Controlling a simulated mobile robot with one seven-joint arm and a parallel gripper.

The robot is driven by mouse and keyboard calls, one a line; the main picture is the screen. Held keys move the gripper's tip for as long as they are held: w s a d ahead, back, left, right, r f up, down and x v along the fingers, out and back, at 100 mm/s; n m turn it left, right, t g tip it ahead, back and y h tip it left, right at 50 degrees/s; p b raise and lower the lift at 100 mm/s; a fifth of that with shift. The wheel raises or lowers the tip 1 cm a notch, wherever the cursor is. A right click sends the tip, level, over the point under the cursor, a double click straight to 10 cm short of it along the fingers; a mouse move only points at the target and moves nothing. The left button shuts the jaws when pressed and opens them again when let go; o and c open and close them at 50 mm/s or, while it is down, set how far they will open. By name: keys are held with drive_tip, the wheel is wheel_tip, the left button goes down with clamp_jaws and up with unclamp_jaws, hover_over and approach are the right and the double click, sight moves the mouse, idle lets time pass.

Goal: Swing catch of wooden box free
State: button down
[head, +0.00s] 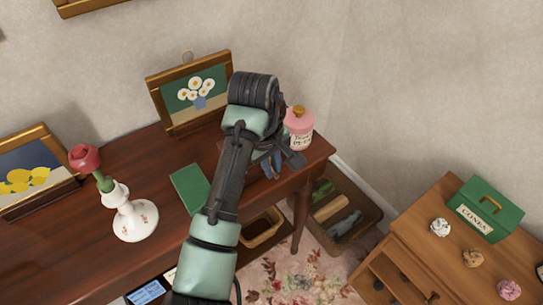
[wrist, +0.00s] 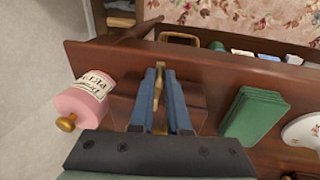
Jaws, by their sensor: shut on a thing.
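The wooden box (wrist: 122,108) is reddish brown and sits on the dark wooden table (head: 105,250), seen in the wrist view under and around my fingers. In the head view my arm hides most of it. A brass catch (wrist: 157,88) shows between the blue fingers of my gripper (wrist: 160,74), which is shut on it. In the head view my gripper (head: 271,166) is near the table's right end, partly hidden by my own wrist. How far the catch is turned is hard to tell, and my gripper covers part of the box.
A pink jar (wrist: 82,98) stands close beside the box; the head view also shows it (head: 299,130). A framed flower picture (head: 197,98) stands behind, and a white vase (head: 135,220) stands further left.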

drive_tip(key=shift+s+d+t+p, duration=0.25)
drive_tip(key=shift+t+p, duration=0.25)
drive_tip(key=shift+p, duration=0.65)
drive_tip(key=shift+s+d+f+t+y+p, duration=0.1)
drive_tip(key=shift+s+f+t+y+p, duration=0.15)
drive_tip(key=shift+f+t+y+p, duration=0.45)
drive_tip(key=shift+s+d+f+t+y, duration=0.15)
drive_tip(key=shift+f+t+y, duration=0.35)
drive_tip(key=shift+t, duration=0.1)
drive_tip(key=shift+s+f+m+t+y+b, duration=0.1)
drive_tip(key=shift+f+m+t+y+b, duration=0.3)
drive_tip(key=shift+t+y+b, duration=0.45)
drive_tip(key=shift+t, duration=0.35)
drive_tip(key=c, duration=0.9)
unclamp_jaws()
